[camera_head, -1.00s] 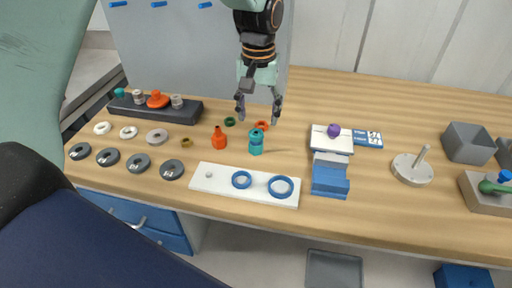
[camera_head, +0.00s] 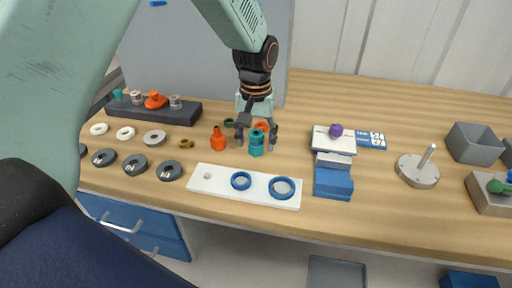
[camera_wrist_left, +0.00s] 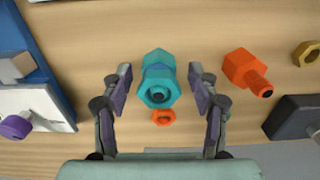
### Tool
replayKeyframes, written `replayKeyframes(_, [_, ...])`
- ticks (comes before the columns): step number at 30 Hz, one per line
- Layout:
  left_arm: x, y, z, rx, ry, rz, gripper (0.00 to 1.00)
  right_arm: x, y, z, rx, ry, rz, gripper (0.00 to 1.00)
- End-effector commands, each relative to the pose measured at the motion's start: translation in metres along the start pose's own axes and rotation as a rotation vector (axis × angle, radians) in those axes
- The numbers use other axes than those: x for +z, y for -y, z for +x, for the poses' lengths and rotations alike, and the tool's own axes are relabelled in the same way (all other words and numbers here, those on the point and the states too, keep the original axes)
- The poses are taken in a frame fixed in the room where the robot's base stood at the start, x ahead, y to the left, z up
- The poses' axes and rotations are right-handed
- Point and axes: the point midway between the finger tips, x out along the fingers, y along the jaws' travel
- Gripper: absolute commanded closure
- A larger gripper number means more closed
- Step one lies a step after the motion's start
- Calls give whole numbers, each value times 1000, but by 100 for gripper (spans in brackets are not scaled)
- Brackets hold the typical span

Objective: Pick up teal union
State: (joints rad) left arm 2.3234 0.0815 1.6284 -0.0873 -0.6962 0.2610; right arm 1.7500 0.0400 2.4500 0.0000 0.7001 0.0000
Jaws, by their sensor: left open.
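The teal union (camera_head: 256,148) stands upright on the wooden table, with a hexagonal top and a dark hole. In the left wrist view the teal union (camera_wrist_left: 158,82) lies between the two open fingers, nearer their tips. My left gripper (camera_head: 257,142) is open and lowered around the union from behind, one finger on each side. The left wrist view shows a gap between the union and each finger of the gripper (camera_wrist_left: 160,78). My right gripper is in neither view.
An orange fitting (camera_head: 218,139) stands just left of the union, and an orange ring (camera_head: 262,126) lies behind it. A white board (camera_head: 222,184) with blue rings lies in front. A white and blue block (camera_head: 333,178) stands to the right.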

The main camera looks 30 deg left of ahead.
Motion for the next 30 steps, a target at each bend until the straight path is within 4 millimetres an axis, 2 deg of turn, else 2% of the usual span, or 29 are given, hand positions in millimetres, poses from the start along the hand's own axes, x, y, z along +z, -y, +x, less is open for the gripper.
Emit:
replayKeyframes(3, [0, 0, 11, 0, -1, 0, 40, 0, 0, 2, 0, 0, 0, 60])
replayKeyframes(9, [0, 0, 10, 0, -2, 0, 40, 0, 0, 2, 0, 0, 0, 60])
replayKeyframes(30, [0, 0, 10, 1, -2, 0, 98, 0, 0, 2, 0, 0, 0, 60])
